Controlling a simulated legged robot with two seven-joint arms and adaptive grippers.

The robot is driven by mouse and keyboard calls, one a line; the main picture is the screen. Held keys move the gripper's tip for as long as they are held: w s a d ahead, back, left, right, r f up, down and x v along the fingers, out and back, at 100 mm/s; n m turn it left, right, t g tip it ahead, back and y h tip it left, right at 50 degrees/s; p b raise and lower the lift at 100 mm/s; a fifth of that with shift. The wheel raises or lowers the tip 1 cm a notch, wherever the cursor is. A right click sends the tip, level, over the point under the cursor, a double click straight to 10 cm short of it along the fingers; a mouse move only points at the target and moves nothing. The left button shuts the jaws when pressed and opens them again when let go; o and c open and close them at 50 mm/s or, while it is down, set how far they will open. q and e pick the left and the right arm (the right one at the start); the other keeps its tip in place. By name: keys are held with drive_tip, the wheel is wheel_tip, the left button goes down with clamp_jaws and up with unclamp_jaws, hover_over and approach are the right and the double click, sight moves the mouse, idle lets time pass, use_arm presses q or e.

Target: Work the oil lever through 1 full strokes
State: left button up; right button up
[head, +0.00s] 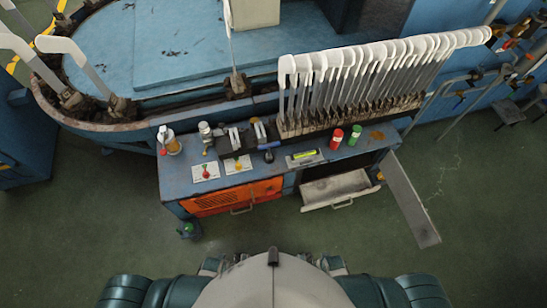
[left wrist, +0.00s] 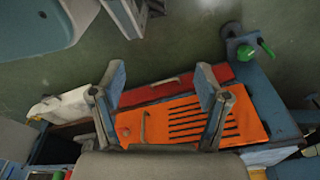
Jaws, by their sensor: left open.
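No label marks the oil lever, and I cannot tell which control it is. An amber oil cup (head: 174,146) with a red knob (head: 163,152) beside it stands at the bench top's left end. A green-knobbed fitting (head: 188,229) sits low at the cabinet's left side; in the left wrist view it is a green-ended lever (left wrist: 265,47) at upper right. My left gripper (left wrist: 160,85) is open and empty, its fingers in front of the orange door (left wrist: 185,122), apart from the green-ended lever. My right gripper does not show.
An open drawer (head: 335,190) and grey door (head: 410,200) jut forward.

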use_arm(q)
clamp_jaws()
idle(0.4)
idle(1.1)
